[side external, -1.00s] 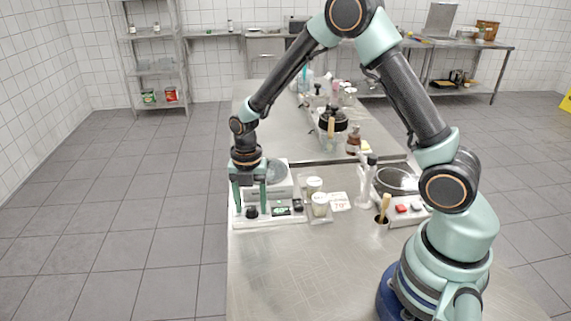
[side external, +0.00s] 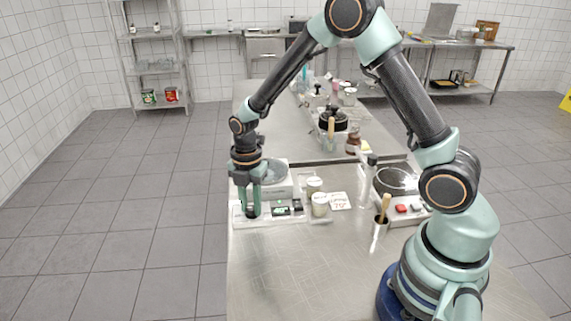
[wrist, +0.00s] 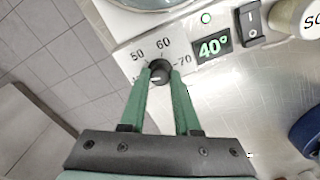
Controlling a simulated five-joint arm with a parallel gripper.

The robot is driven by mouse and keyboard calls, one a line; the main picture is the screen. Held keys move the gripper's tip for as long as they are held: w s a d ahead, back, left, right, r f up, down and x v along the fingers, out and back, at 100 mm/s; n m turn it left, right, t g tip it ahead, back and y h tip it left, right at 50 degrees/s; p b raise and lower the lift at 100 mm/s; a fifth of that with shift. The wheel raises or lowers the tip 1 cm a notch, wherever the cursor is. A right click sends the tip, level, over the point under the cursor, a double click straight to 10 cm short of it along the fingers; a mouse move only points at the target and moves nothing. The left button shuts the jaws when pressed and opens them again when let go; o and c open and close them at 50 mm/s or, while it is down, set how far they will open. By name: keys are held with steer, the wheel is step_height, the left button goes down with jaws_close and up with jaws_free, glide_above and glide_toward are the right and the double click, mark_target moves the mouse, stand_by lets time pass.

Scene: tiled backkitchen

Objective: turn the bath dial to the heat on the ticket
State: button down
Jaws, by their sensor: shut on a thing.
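The bath dial (wrist: 159,73) is a small black knob with a white mark, on the panel of the white water bath (side external: 268,185). In the wrist view the scale shows 50, 60 and 70; the lower numbers are hidden by a finger. The white mark points to the left, towards the hidden low end. The display (wrist: 212,47) reads 40° in green. My gripper (wrist: 160,77) is shut on the dial, one green finger on each side; it also shows in the side view (side external: 251,214). The ticket (side external: 340,201) carries a small red number that looks like 70°.
A rocker switch (wrist: 251,21) sits right of the display. Pale-lidded jars (side external: 320,203) stand right of the bath. A hotplate with red and white buttons (side external: 401,208) and a cup with a wooden-handled tool (side external: 380,228) are farther right. The steel bench front is clear.

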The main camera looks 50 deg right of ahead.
steer(key=m, duration=0.4)
steer(key=shift+m, duration=0.3)
steer(key=m, duration=0.4)
steer(key=shift+m, duration=0.3)
steer(key=m, duration=0.4)
steer(key=shift+w+m, duration=0.1)
steer(key=shift+m, duration=0.2)
steer(key=m, duration=1.1)
steer(key=shift+m, duration=0.4)
steer(key=m, duration=0.6)
steer(key=shift+m, duration=0.3)
steer(key=shift+d, duration=0.1)
